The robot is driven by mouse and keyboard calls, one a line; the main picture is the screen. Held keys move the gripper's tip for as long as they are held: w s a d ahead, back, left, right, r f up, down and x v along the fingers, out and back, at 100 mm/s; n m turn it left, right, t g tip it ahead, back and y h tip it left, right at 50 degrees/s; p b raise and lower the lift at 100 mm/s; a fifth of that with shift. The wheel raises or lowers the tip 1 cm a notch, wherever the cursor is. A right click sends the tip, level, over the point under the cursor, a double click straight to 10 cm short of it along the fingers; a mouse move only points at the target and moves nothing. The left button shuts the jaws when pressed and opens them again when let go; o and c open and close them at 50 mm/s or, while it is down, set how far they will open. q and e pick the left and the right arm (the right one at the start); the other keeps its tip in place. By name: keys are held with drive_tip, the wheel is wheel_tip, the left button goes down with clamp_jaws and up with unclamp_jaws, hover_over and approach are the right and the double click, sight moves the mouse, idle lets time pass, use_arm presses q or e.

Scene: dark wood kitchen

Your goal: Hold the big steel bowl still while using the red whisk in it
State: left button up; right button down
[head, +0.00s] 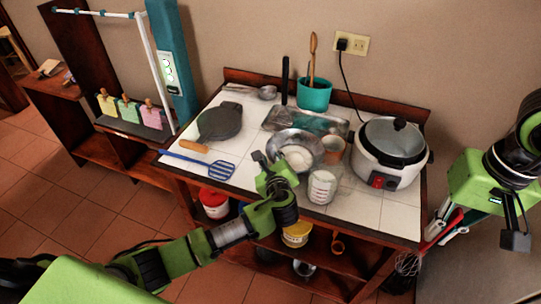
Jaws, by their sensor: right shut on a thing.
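The big steel bowl (285,138) stands on the white tiled worktop with white stuff in it. My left gripper (271,157) is at the bowl's near left rim, its fingers apart; whether they touch the rim is unclear. The red whisk (442,225) is low at the right, beyond the worktop's right edge, with its wire end (408,264) hanging down. My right gripper (459,213) is shut on its handle; the fingers are mostly hidden by my green wrist.
A measuring cup (322,187) and a tan cup (333,147) stand close right of the bowl. A rice cooker (390,150) fills the worktop's right side. A blue slotted spatula (205,164) and a dark pan (219,121) lie left. A teal pot (314,94) stands behind.

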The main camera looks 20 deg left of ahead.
use_arm(q)
clamp_jaws()
idle(0.3)
use_arm(e)
drive_tip(key=w+a+r+n+y, duration=0.1)
drive_tip(key=w+a+r+y, duration=0.1)
drive_tip(key=w+a+r, duration=0.35)
drive_tip(key=w+a+r+n+t+y, duration=0.1)
drive_tip(key=w+a+r, duration=0.15)
drive_tip(key=a, duration=0.55)
drive_tip(key=w+a+r+n+y, duration=0.1)
drive_tip(key=w+a+r+y, duration=0.1)
drive_tip(key=w+a+r, duration=0.35)
drive_tip(key=w+a+f+m+t+y, duration=0.2)
drive_tip(key=w+a+f+m+t, duration=0.15)
drive_tip(key=w+f, duration=0.35)
wheel_tip(320, 180, down, 10)
drive_tip(key=w, duration=0.1)
drive_tip(key=shift+a+n, duration=0.35)
